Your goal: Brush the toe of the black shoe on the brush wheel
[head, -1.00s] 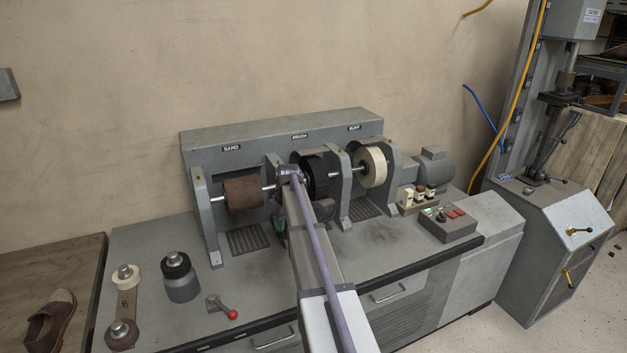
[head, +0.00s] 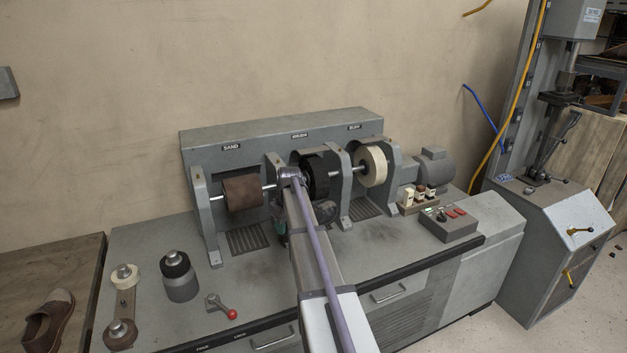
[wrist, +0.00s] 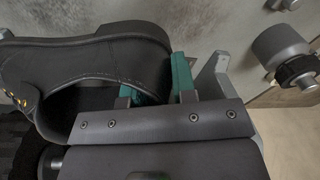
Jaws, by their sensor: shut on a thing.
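The black shoe (wrist: 100,62) fills the upper left of the wrist view, its opening facing my gripper. My gripper (wrist: 163,82) has teal fingers and is shut on the rear wall of the shoe. The black brush wheel (head: 316,178) sits under the BRUSH label in the head view, between the sand and buff wheels. Dark bristles of it show at the lower left edge of the wrist view (wrist: 12,130). A dark grey shape just below the wheel in the head view looks like part of the shoe. My arm hides most of it, and contact cannot be told.
The brown sand wheel (head: 243,193) is left and the pale buff wheel (head: 374,165) right, with grey brackets between. A control box (head: 447,225) and small bottles stand right. Spindles and a red-knobbed lever (head: 222,307) stand left. A brown shoe (head: 48,320) lies far left.

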